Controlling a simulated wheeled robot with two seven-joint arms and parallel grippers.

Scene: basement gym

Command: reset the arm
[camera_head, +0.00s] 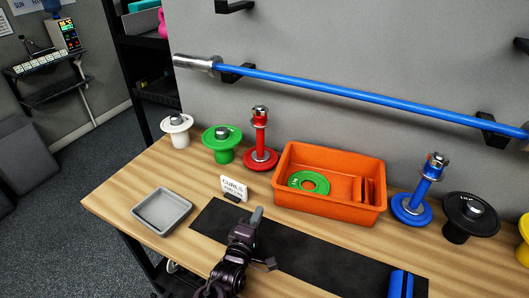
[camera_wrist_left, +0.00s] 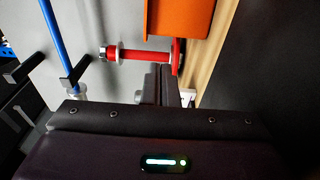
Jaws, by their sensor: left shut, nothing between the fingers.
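My left gripper (camera_head: 257,215) is shut and empty above the black mat (camera_head: 330,262) in the head view, its fingers pointing away from me toward the wall. It hovers just right of a small white sign marked "CURLS" (camera_head: 234,188). In the left wrist view its closed fingers (camera_wrist_left: 158,85) show at the centre, with a red stand (camera_wrist_left: 145,55) and an orange bin (camera_wrist_left: 180,18) beyond them. My right gripper is in neither view.
On the wooden bench, the orange bin (camera_head: 283,194) holds a green plate (camera_head: 309,181). A grey tray (camera_head: 162,211) sits left. White (camera_head: 177,130), green (camera_head: 222,143), red (camera_head: 261,158), blue (camera_head: 411,208) and black (camera_head: 470,217) stands line the back. A blue bar (camera_head: 350,92) hangs on the wall.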

